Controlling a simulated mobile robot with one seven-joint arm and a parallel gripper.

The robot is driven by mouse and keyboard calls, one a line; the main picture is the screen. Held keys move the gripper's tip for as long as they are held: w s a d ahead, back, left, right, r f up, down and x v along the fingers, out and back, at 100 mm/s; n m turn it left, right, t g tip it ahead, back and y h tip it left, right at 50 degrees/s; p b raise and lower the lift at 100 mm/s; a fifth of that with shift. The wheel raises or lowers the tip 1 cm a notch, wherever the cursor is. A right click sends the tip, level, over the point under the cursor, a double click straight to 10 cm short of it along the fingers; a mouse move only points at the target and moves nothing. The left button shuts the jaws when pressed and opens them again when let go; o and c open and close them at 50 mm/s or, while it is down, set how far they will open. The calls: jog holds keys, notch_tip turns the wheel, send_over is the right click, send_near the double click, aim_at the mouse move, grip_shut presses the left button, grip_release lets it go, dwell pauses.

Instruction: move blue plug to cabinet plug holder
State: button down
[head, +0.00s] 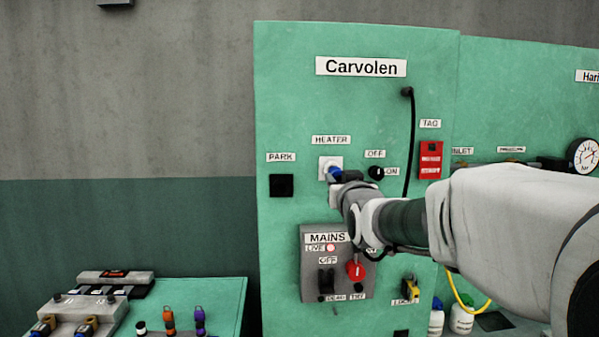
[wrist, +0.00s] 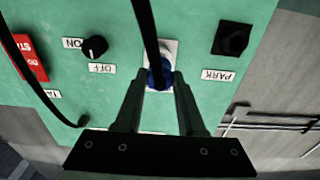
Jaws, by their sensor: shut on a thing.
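The blue plug (head: 334,173) is at the white HEATER socket plate (head: 329,161) on the green Carvolen cabinet. In the wrist view the blue plug (wrist: 160,76) sits between the two fingertips, against the white plate (wrist: 169,47). My gripper (head: 339,182) is shut on the plug; it also shows in the wrist view (wrist: 159,82). I cannot tell how deep the plug sits in the socket. The black square holder (head: 281,185) labelled PARK is left of the socket, empty. It is at upper right in the wrist view (wrist: 231,39).
A black cable (head: 411,140) hangs from the cabinet and passes behind my arm. The black OFF/ON knob (head: 376,172) is right of the socket. The grey MAINS box (head: 312,268) with a red knob (head: 355,270) is below. A green table (head: 228,300) stands at lower left.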

jog(key=shift+s+b, duration=1.15)
jog(key=shift+s, duration=0.8)
jog(key=shift+a, duration=0.1)
